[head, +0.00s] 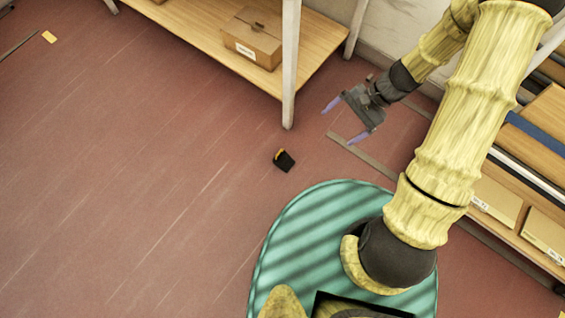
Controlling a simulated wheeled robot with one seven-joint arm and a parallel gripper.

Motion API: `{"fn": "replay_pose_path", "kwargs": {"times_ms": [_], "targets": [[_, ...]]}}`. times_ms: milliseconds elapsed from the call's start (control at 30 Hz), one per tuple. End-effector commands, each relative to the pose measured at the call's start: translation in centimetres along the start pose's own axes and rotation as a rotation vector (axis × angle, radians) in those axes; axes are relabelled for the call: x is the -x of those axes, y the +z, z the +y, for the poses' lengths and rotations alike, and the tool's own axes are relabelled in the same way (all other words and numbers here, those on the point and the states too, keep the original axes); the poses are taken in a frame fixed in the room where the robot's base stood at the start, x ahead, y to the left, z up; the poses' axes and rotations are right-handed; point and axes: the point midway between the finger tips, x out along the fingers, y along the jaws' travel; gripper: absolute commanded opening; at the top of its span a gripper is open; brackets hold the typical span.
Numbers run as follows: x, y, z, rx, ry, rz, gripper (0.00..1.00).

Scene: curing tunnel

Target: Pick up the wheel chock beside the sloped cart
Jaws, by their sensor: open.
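The wheel chock (285,161) is a small black block with a yellow edge. It lies on the red floor in the head view, near the foot of a pale shelf post. My gripper (339,123) is open and empty, up and to the right of the chock and apart from it. Its two purplish fingers point down and to the left. I cannot make out a sloped cart in this view.
A wooden shelf (215,40) with a cardboard box (252,38) stands at the top, its post (290,70) close to the chock. Another rack (500,150) with boxes is on the right. The floor (120,170) at left is mostly clear.

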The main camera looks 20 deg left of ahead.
Motion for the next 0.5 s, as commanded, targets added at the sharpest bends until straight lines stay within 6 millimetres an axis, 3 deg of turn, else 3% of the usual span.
{"fn": "replay_pose_path", "kwargs": {"times_ms": [33, 500], "targets": [[-3.4, -1.9, 0.6, -0.033, -0.035, -0.042, 0.91], [-21.7, -12.1, 0.2, -0.331, -0.408, -0.348, 0.91]]}}
